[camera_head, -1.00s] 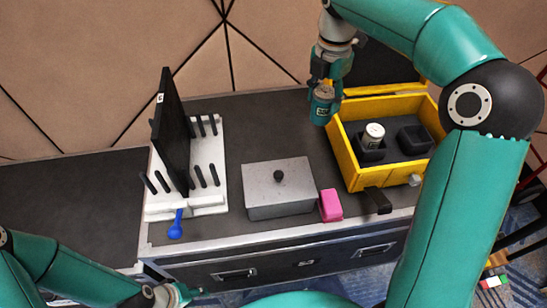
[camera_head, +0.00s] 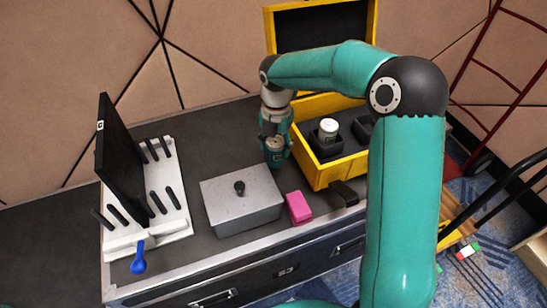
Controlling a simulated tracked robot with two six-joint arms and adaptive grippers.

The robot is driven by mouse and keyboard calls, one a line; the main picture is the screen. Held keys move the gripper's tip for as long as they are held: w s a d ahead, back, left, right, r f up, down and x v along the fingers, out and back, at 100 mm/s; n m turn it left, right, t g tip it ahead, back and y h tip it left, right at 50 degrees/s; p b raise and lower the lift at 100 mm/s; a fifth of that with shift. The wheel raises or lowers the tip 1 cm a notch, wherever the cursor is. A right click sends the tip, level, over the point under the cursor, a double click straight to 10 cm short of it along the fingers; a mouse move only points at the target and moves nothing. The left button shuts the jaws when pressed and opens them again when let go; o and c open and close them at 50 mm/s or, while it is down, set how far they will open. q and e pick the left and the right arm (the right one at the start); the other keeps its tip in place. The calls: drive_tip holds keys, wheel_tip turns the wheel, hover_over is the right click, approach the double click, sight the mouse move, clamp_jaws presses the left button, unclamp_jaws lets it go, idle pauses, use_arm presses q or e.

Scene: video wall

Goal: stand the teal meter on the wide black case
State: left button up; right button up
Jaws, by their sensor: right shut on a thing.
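The teal meter (camera_head: 277,157) is a small teal cylinder with a dark label. It is upright in my right gripper (camera_head: 274,138), which is shut on it. It is over the wide black case (camera_head: 218,132), just behind the grey lidded box and left of the yellow case. Its lower end is at or very close to the dark top; I cannot tell whether it touches. The wide black case has a dark flat top and metal edges. My left gripper is out of view.
The grey box (camera_head: 238,212) with a black knob and a pink block (camera_head: 298,207) stand in front. The open yellow case (camera_head: 318,178) holds a white-capped jar (camera_head: 327,130). A white rack (camera_head: 178,208) with a black panel (camera_head: 119,155) stands left, a blue item (camera_head: 139,262) before it. The top's back middle is clear.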

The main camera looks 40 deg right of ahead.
sight(276, 156)
wheel_tip(276, 156, down, 4)
drive_tip(key=shift+f, duration=0.2)
drive_tip(key=o, duration=1.3)
wheel_tip(276, 156, up, 12)
drive_tip(key=shift+r+p, duration=0.1)
drive_tip(key=shift+p, duration=0.3)
